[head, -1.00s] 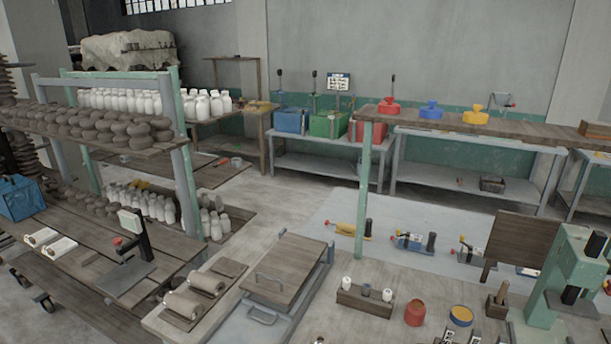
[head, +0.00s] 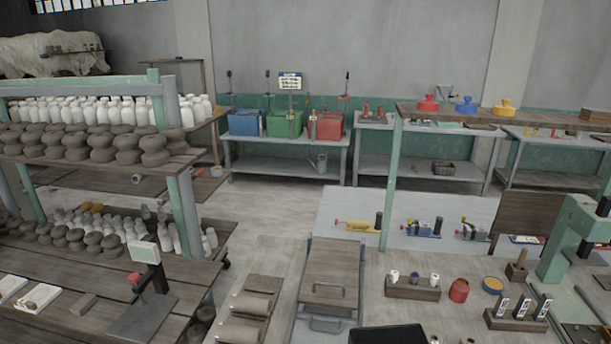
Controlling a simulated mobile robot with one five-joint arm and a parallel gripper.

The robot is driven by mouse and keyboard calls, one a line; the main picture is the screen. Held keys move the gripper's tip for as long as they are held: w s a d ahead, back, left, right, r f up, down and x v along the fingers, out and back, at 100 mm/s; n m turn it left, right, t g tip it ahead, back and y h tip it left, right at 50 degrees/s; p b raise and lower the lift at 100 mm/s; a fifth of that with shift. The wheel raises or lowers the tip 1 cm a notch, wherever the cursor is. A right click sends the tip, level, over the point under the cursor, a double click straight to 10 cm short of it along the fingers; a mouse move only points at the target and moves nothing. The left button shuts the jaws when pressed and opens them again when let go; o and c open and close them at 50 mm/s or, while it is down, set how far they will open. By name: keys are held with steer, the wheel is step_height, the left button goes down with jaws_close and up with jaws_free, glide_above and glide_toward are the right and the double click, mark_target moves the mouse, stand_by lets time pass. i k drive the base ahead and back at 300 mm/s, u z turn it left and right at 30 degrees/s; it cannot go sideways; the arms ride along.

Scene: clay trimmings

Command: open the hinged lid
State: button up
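The hinged lid (head: 338,261) is a wooden plank panel with a metal bar handle (head: 329,289) near its front end. It lies flat and closed on a grey metal frame at the bottom middle of the head view. A second bar handle (head: 326,325) shows lower, at the front of the frame. The hinge cannot be made out. My gripper is not in view. A dark flat shape (head: 388,336) at the bottom edge is cut off, and I cannot tell what it is.
Clay rolls on boards (head: 250,304) lie left of the lid. A wooden rack with small bottles (head: 413,291) and a red jar (head: 459,291) stand to its right. A green post (head: 391,190) rises behind. A shelf of bottles and clay (head: 100,140) fills the left. Open floor (head: 265,205) lies behind.

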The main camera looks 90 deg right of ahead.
mark_target(330, 277)
steer(key=z, duration=0.05)
steer(key=i, duration=0.6)
steer(key=z, duration=0.8)
steer(key=k, duration=0.15)
steer(key=z, duration=2.7)
steer(key=k, duration=0.8)
steer(key=u, duration=0.25)
steer(key=i, duration=0.8)
steer(key=z, duration=0.05)
